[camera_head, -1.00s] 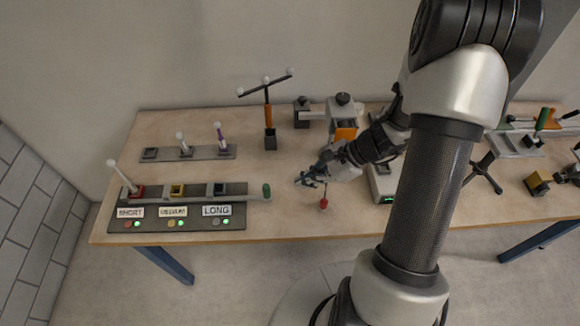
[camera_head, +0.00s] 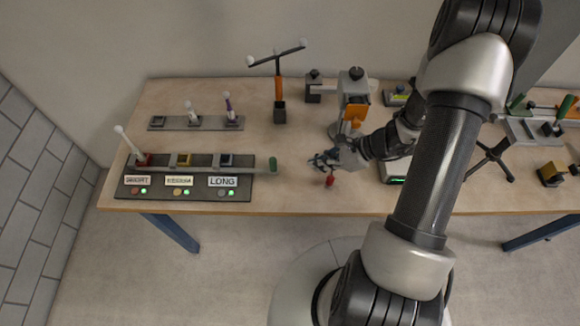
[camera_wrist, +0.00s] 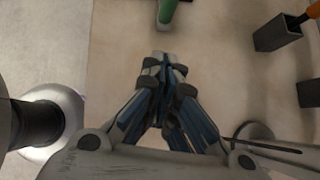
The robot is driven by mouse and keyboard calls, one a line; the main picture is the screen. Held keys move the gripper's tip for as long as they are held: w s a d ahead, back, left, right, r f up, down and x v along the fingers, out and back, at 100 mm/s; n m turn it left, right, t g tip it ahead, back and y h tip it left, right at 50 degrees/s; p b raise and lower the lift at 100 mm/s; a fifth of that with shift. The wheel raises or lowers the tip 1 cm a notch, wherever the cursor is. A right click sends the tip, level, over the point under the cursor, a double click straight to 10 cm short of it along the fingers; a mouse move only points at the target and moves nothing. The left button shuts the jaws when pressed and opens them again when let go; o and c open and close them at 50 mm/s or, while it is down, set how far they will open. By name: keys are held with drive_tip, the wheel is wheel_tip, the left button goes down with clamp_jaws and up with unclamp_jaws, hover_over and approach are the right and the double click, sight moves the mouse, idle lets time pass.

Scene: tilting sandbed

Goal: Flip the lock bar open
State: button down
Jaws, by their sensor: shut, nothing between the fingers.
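The lock bar (camera_head: 215,170) is a pale grey bar with a green end. It lies across the front of the socket row on the dark panel marked SHORT, MEDIUM and LONG, and its green end (camera_head: 273,164) sticks out past the panel's right edge. My gripper (camera_head: 313,162) is to the right of that end, apart from it, above the table. In the wrist view my gripper (camera_wrist: 163,60) is shut and empty, and the green end (camera_wrist: 167,10) shows ahead of the fingertips at the top edge. The rest of the bar is out of that view.
A white peg (camera_head: 129,140) leans from the red socket at the panel's left. A rack (camera_head: 170,124) with pegs stands behind, and an orange-stemmed stand (camera_head: 278,90) behind right. A red knob (camera_head: 330,181) is close below my gripper. Bare table (camera_head: 300,190) lies between panel and gripper.

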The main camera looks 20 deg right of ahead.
sight(277, 168)
drive_tip(key=b+x, duration=0.1)
drive_tip(key=x, duration=0.5)
drive_tip(key=shift+f+b, duration=0.15)
drive_tip(key=shift+b, duration=0.25)
drive_tip(key=a, duration=0.1)
drive_tip(key=w+a, duration=0.1)
drive_tip(key=a, duration=0.1)
drive_tip(key=shift+w+f+b, duration=0.1)
drive_tip(key=shift+w+b, duration=0.2)
drive_tip(key=shift+w+a, duration=0.25)
drive_tip(key=shift+a, duration=0.1)
drive_tip(key=shift+w+a+b, duration=0.2)
drive_tip(key=shift+a+b, duration=0.15)
drive_tip(key=shift+a, duration=0.35)
drive_tip(key=shift+w+a+b, duration=0.2)
drive_tip(key=shift+a+b, duration=0.15)
drive_tip(key=shift+a, duration=0.35)
drive_tip(key=shift+d, duration=0.15)
